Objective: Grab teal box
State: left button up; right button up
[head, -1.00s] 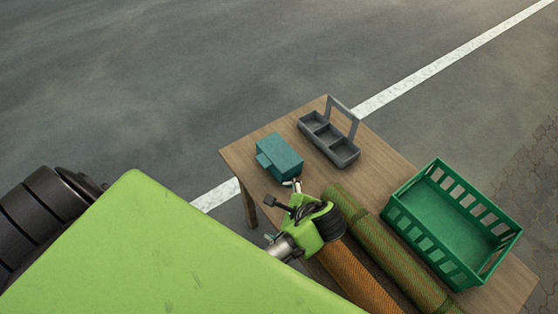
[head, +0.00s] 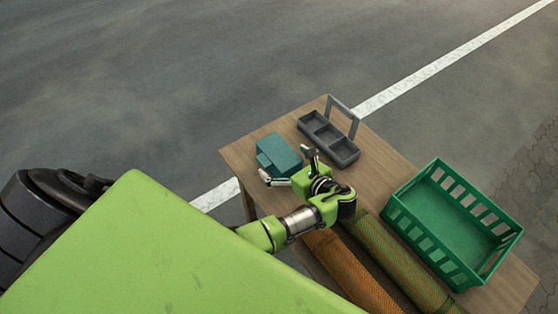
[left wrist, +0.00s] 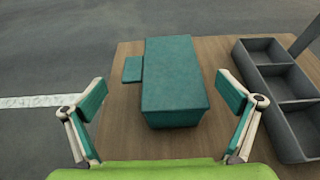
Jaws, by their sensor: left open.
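The teal box (head: 280,153) sits on the wooden table near its far left corner, with a small block on its left side. In the left wrist view the teal box (left wrist: 173,80) stands centred ahead, between the fingers and a little beyond them. My left gripper (head: 288,166) is open, its two fingers spread on either side of the box's near end. In the left wrist view the left gripper (left wrist: 164,122) shows gaps on both sides of the box, and no finger touches it. My right gripper is not in view.
A grey divided caddy (head: 328,138) with a handle stands just right of the box. A green crate (head: 452,222) is at the right of the table (head: 240,155). An orange roll (head: 350,272) and a green roll (head: 405,265) lie beneath and beside my left arm.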

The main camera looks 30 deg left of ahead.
aim_at(279, 158)
pick_arm(q)
jog(key=x, duration=0.5)
jog(key=shift+w+f, duration=0.1)
jog(key=shift+f, duration=0.1)
jog(key=c, duration=1.4)
